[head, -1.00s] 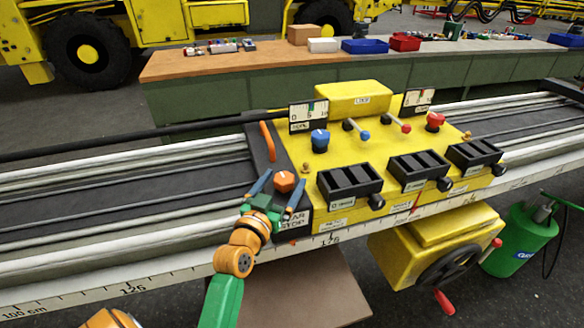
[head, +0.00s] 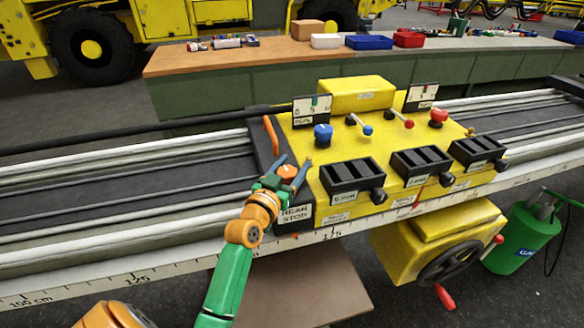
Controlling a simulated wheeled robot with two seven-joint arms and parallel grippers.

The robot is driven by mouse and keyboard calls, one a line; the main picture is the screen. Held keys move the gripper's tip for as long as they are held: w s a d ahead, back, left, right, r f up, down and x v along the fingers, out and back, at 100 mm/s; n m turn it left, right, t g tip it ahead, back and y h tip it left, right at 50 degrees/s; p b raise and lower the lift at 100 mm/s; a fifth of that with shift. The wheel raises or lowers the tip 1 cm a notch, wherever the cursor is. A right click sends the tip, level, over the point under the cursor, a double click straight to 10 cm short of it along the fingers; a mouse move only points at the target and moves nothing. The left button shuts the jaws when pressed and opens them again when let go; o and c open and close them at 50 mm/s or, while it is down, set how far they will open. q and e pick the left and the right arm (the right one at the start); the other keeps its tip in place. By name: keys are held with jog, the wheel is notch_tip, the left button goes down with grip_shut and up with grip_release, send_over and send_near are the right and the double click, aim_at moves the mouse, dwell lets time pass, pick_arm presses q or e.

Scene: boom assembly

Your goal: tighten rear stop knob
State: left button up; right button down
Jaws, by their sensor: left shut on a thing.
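The rear stop knob (head: 287,171) is orange and sits on the dark end plate at the left of the yellow control carriage (head: 407,184). A label reading "REAR STOP" (head: 296,213) is on the plate's front, below the knob. My left gripper (head: 287,170) reaches in from the lower left, its blue fingers on either side of the knob and shut on it. The fingers and wrist hide part of the knob's lower side. My right gripper is not in view.
An orange handle (head: 272,135) stands just behind the knob. A blue knob (head: 323,135) and black slotted boxes (head: 352,178) lie to the right. A scaled rail (head: 170,266) runs along the front. A yellow box with a black handwheel (head: 452,262) hangs below.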

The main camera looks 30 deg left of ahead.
aim_at(287, 178)
pick_arm(q)
jog(key=shift+d+m+h+b, duration=0.1)
jog(key=shift+m+h+b, duration=0.2)
jog(key=shift+m+h, duration=0.3)
jog(key=o, duration=1.4)
jog(key=shift+w, duration=0.1)
jog(key=shift+c, duration=0.2)
jog(key=s, duration=0.4)
jog(key=s+b, duration=0.1)
jog(key=s, duration=0.2)
jog(key=shift+s+d, duration=0.1)
jog(key=shift+d, duration=0.15)
